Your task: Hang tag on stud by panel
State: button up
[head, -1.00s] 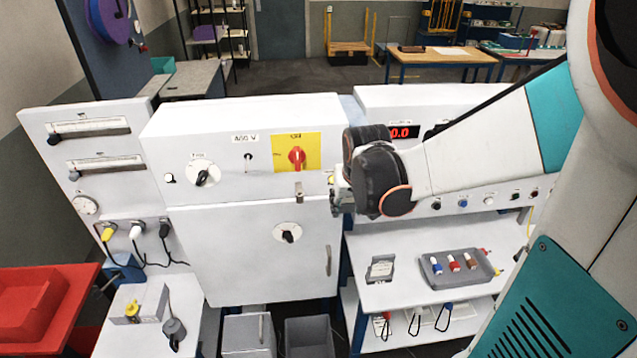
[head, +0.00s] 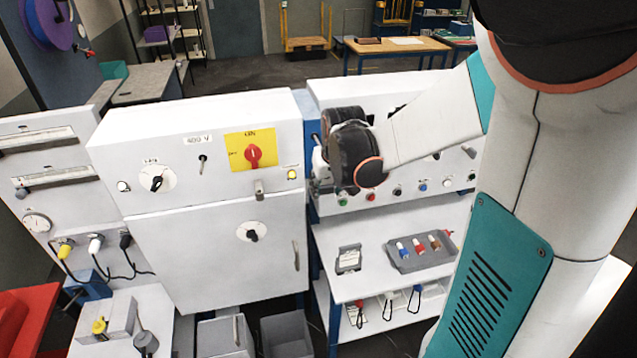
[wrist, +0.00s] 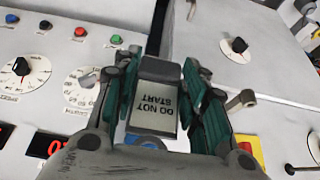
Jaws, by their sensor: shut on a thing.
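The tag (wrist: 158,108), a pale card reading DO NOT START in a dark frame, is between the fingers of my gripper (wrist: 163,95) in the wrist view. Its lower end is partly hidden by the gripper. In the head view my gripper (head: 318,178) is right of the grey cabinet panel (head: 215,187), and the tag cannot be made out. A grey stud (head: 258,189) sticks out of the panel below the yellow-plated red switch (head: 253,154). A peg that looks like this stud (wrist: 240,101) is right of the fingers in the wrist view, apart from the tag.
A button console (head: 410,190) is right of the cabinet, behind my gripper. Below it, a shelf holds a grey tray (head: 422,262) of small coloured items. A cabinet handle (head: 296,255) and a black knob (head: 252,235) stick out from the door.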

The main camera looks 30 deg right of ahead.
jog(key=shift+w+d, duration=0.15)
jog(key=shift+w, duration=0.4)
jog(key=shift+w+d, duration=0.15)
jog(key=shift+w, duration=0.4)
jog(key=shift+r, duration=0.25)
jog(key=shift+f, duration=0.1)
jog(key=shift+w+d, duration=0.1)
jog(key=shift+w, duration=0.05)
jog(key=shift+w+d+b, duration=0.1)
jog(key=shift+w+b, duration=0.3)
jog(key=shift+w, duration=0.05)
jog(key=shift+w+d, duration=0.2)
jog(key=shift+w, duration=0.45)
dwell(0.5)
jog(key=shift+s+f+b, duration=0.15)
jog(key=shift+b, duration=0.3)
jog(key=o, duration=1.3)
jog(key=shift+c, duration=0.2)
